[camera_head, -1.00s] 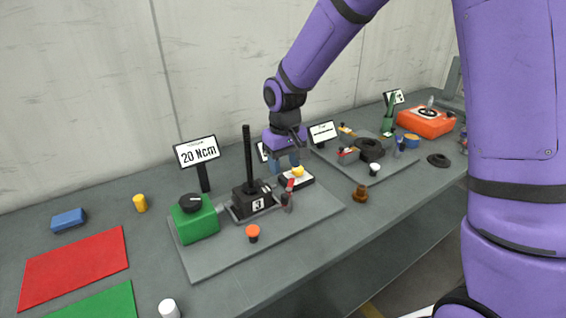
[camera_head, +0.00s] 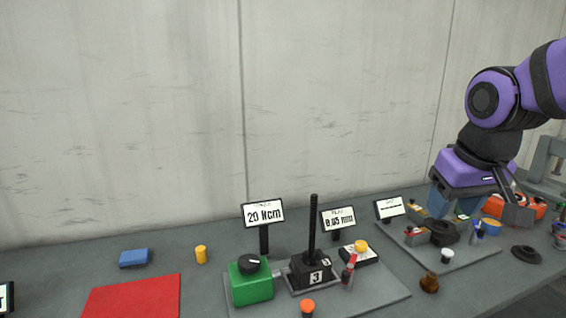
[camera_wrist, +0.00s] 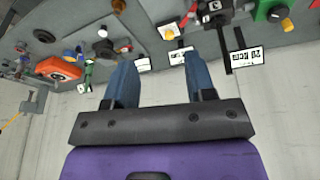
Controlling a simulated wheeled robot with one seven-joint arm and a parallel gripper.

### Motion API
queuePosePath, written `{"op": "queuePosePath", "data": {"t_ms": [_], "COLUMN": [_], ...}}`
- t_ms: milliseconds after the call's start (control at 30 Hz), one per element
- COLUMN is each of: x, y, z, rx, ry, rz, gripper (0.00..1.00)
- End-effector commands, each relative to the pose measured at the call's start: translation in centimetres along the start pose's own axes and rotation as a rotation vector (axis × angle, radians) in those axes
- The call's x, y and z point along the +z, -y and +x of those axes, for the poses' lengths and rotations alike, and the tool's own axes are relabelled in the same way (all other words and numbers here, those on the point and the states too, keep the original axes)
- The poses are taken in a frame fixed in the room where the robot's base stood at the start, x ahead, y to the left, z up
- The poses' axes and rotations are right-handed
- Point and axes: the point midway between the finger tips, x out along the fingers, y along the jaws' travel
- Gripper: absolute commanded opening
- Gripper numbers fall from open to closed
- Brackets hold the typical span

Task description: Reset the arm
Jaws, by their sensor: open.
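My gripper (camera_head: 452,205) is at the right in the head view, raised in front of the wall above the right part of the workbench. Its blue fingers also show in the wrist view (camera_wrist: 157,85), spread apart with nothing between them. The purple arm reaches in from the right edge. The jack station holds a black block marked 3 with an upright post (camera_head: 312,268), a green box with a black knob (camera_head: 250,284), and a small unit with a yellow button (camera_head: 360,249).
Signs reading 20 Ncm (camera_head: 263,213) and 0.05 mm (camera_head: 338,221) stand behind the station. A red mat (camera_head: 135,297), a blue block (camera_head: 134,258) and a yellow cylinder (camera_head: 201,254) lie left. An orange box (camera_head: 520,207) and a black ring (camera_head: 526,253) are at the right.

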Motion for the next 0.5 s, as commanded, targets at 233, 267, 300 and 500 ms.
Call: {"op": "queuePosePath", "data": {"t_ms": [233, 267, 300, 500], "x": [5.5, 6.1, 6.8, 9.3], "y": [-1.6, -1.7, -1.9, -2.2], "z": [-3.8, -4.0, -4.4, -5.3], "rx": [0.001, 0.000, -0.001, -0.004], "ry": [-0.094, -0.103, -0.114, -0.152], "rz": [0.060, 0.066, 0.073, 0.097], "gripper": [0.50, 0.50, 0.50, 0.50]}}
